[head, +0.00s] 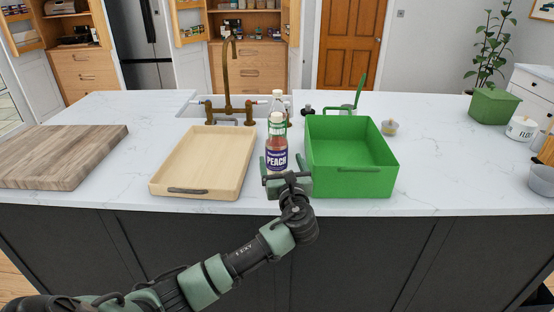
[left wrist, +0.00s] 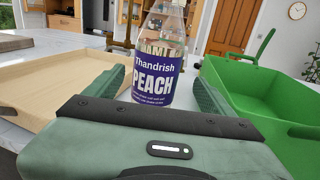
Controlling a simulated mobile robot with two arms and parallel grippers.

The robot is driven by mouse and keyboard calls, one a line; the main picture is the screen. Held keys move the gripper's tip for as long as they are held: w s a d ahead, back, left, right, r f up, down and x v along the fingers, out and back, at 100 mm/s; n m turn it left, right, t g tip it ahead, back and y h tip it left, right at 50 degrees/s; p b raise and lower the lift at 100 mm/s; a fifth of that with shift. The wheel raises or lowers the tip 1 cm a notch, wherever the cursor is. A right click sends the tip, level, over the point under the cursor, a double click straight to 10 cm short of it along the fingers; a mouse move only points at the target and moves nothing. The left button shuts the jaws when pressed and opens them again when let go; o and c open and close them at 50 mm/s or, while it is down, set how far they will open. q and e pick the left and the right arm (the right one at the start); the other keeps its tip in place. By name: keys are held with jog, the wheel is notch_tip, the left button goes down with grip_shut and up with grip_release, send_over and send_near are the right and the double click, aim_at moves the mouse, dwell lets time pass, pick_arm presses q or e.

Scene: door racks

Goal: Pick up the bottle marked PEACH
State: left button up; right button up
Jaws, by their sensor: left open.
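The bottle marked PEACH (head: 276,157) stands upright on the white counter, between a wooden tray and a green bin. It has a purple label with white letters, and the label reads PEACH in the left wrist view (left wrist: 158,78). My left gripper (head: 286,168) is at the counter's front edge, right in front of the bottle. In the left wrist view its two green fingers (left wrist: 158,88) are apart, with the bottle standing between or just beyond them. I cannot tell whether they touch it. My right gripper is not in view.
The wooden tray (head: 203,188) is left of the bottle, and the green bin (head: 350,184) is close on its right. Another clear bottle (head: 277,97) stands just behind. A brass tap (head: 228,85) and sink are farther back. A wooden board (head: 60,155) lies at the far left.

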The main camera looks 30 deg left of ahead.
aim_at(278, 161)
pick_arm(q)
jog(key=x, duration=0.4)
jog(key=shift+s+a+f+p, duration=0.1)
jog(key=shift+s+a+p, duration=0.15)
jog(key=shift+p, duration=0.1)
jog(key=shift+w+a+f, duration=0.15)
jog(key=shift+w+a, duration=0.1)
jog(key=shift+w, duration=0.15)
grip_shut()
